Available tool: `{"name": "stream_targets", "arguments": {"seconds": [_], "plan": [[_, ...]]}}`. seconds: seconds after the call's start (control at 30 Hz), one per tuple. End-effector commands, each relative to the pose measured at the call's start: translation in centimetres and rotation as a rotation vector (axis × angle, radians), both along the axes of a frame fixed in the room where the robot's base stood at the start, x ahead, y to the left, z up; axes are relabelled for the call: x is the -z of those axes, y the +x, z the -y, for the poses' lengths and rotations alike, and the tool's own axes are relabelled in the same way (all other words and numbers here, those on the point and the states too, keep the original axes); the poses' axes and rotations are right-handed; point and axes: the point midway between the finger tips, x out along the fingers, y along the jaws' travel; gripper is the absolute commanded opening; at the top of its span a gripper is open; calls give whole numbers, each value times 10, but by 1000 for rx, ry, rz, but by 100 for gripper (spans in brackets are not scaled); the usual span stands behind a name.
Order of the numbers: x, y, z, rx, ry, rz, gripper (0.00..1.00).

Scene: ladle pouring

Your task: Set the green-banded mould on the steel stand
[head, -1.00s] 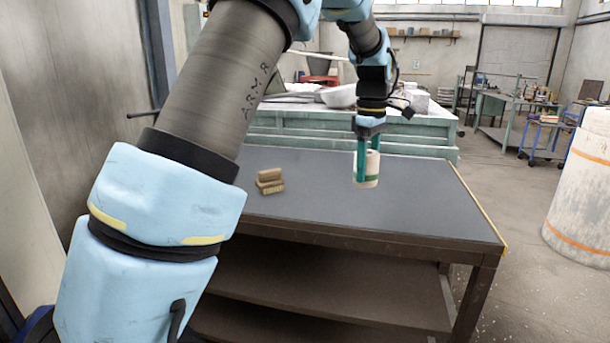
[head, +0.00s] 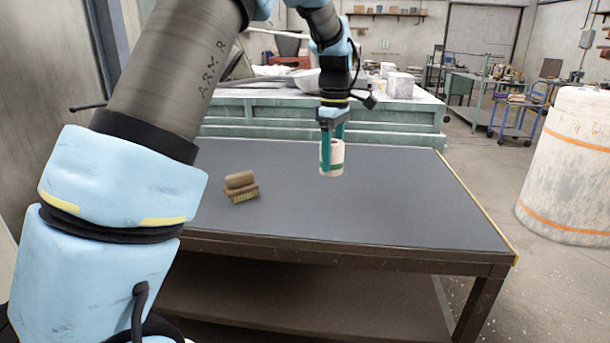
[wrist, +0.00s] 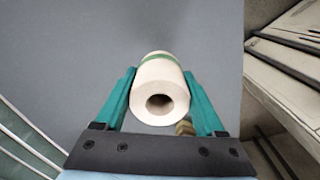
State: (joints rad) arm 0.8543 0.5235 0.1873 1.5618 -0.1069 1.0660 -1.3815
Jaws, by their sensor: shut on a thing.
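The green-banded mould (head: 337,156) is a cream cylinder with a green band. My gripper (head: 332,160) is shut on it, one teal finger on each side, and holds it upright over the dark tabletop. Whether its base clears the tabletop is hard to tell in the head view. In the wrist view the mould (wrist: 160,92) sits between the two fingers (wrist: 158,95), its round top hole facing the camera. I see no steel stand in either view.
A wooden brush (head: 240,187) lies on the dark table (head: 400,210) left of the mould. The tabletop to the right is clear. A green bench (head: 400,125) stands behind. A large white drum with orange bands (head: 570,170) stands at the right.

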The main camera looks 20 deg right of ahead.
Motion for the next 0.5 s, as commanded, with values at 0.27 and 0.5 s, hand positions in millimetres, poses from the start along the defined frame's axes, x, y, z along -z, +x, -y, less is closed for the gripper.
{"name": "stream_targets", "arguments": {"seconds": [0.27, 0.5], "plan": [[38, 0, 0, -1, 1, -2, 0], [69, 0, -1, -2, 2, -3, 0]]}}
